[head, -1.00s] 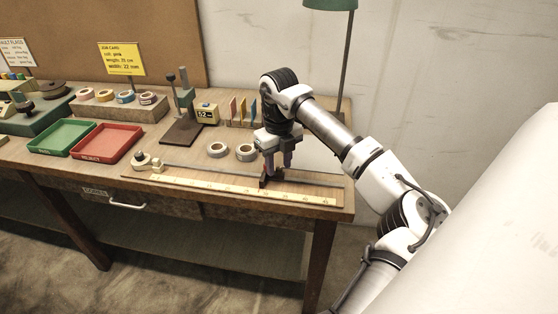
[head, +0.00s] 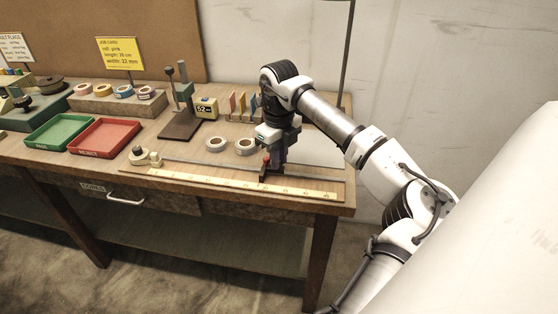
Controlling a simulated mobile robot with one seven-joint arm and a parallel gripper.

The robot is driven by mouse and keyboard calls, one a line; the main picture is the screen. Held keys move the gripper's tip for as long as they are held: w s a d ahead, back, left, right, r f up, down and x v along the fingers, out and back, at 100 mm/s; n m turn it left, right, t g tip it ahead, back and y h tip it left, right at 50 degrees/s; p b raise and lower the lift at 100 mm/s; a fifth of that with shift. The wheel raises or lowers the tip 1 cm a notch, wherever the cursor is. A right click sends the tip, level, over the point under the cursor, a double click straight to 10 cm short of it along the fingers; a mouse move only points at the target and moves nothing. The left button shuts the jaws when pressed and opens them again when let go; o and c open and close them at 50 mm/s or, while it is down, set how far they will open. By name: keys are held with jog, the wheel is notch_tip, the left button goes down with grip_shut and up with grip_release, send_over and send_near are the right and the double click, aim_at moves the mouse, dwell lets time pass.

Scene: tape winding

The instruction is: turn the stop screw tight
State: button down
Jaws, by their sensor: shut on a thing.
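My gripper (head: 274,160) points down over the right half of the measuring board and is shut on the stop screw (head: 267,158), a small reddish knob that is mostly hidden by the fingers. The dark stop block (head: 272,174) sits beneath it on the metal rail (head: 210,166), beside the pale ruler strip (head: 220,180). How tight the screw is cannot be seen.
A small round fitting (head: 138,156) stands at the rail's left end. A green tray (head: 62,131) and a red tray (head: 104,137) lie to the left. A post on a dark base (head: 182,126) stands behind.

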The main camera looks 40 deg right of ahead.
jog(key=shift+n+b, duration=0.35)
jog(key=shift+n, duration=0.95)
jog(key=c, duration=1.4)
grip_release()
jog(key=shift+r, duration=0.1)
notch_tip(320, 180, up, 14)
jog(key=shift+f+b, duration=0.15)
jog(key=shift+b, duration=0.35)
